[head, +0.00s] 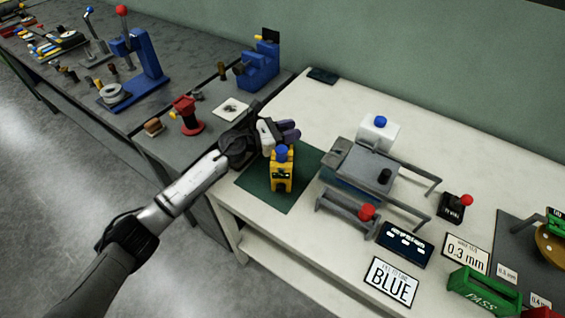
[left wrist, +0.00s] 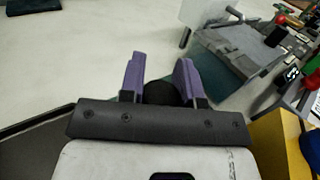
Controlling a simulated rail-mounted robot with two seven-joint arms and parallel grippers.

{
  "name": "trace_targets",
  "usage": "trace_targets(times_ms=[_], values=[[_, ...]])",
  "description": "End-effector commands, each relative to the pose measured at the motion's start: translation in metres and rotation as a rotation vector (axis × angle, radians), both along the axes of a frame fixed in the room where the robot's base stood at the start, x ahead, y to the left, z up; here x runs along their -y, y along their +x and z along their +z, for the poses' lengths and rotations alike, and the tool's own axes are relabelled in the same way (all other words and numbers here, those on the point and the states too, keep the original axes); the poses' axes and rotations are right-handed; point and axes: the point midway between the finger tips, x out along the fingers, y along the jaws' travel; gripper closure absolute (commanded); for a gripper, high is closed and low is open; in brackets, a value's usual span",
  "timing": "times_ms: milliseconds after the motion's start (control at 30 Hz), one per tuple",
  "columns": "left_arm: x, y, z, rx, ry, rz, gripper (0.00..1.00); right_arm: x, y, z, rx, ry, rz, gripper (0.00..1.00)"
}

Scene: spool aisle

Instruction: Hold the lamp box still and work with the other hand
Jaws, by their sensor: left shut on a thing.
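A yellow box (head: 281,183) with a blue dome (head: 281,153) on top and a dark front panel stands upright on a green mat (head: 255,190). I take it for the lamp box. My left gripper (head: 292,131) is just behind it, its purple fingers pointing right. In the left wrist view the fingers (left wrist: 160,78) are shut on a dark round thing (left wrist: 160,94), mostly hidden by the gripper body. I cannot tell whether it is part of the yellow box, whose edge shows at the right (left wrist: 278,145). My right gripper is not in view.
A grey fixture (head: 358,168) with rails and a white box with a blue dome (head: 380,131) stand to the right. Signs, including a BLUE card (head: 391,282), lie nearer the front. A blue press (head: 140,60) and a red stand (head: 187,116) occupy the grey bench.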

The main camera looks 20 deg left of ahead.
Motion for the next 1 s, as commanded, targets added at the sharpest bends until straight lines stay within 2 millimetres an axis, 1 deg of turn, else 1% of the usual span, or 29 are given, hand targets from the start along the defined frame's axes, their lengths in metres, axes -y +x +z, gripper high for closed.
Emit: trace_targets(times_ms=[433,867,1000], values=[[-0.0002,0.0001,-0.0001,0.0,0.0,0.0,1.0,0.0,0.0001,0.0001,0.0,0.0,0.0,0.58],[-0.0001,0.0,-0.0002,0.0,0.0,0.0,1.0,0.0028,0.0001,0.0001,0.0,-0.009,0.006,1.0],[-0.0001,0.0,-0.0002,0.0,0.0,0.0,1.0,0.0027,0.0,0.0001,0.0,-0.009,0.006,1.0]])
